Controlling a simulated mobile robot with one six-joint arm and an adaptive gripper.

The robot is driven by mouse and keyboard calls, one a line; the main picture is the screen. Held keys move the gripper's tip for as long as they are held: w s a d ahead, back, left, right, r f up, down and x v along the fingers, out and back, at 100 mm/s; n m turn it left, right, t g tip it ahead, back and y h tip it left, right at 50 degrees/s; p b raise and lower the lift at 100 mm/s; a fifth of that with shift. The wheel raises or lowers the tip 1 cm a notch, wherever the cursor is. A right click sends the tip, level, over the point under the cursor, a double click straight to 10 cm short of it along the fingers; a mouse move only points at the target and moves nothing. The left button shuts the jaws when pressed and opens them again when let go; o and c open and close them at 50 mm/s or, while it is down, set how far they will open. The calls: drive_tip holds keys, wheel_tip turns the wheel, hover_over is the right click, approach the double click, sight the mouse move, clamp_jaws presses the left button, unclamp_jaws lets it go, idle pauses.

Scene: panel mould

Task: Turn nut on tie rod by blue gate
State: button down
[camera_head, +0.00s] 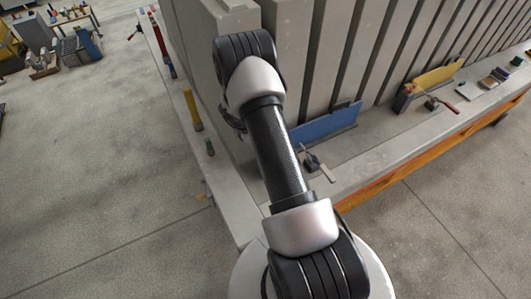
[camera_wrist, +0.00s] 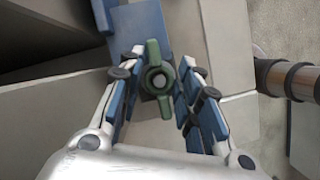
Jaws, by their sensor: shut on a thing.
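A green wing nut (camera_wrist: 158,79) shows in the wrist view, with the round grey end of the tie rod at its centre. My gripper (camera_wrist: 157,68) has one blue-padded finger on each side of the nut and is shut on it. The blue gate (camera_head: 328,125) stands at the foot of the grey ribs in the head view, right of my arm. A blue panel (camera_wrist: 142,28) lies behind the nut in the wrist view. In the head view my arm hides the nut and most of my gripper.
A yellow cylinder (camera_head: 193,110) and a small green piece (camera_head: 210,148) stand on the left ledge. A clamp (camera_head: 314,162) sits before the blue gate; a yellow gate (camera_head: 437,76) is farther right. Open floor lies left.

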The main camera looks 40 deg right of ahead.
drive_tip(key=c, duration=1.1)
unclamp_jaws()
drive_tip(key=shift+r, duration=0.2)
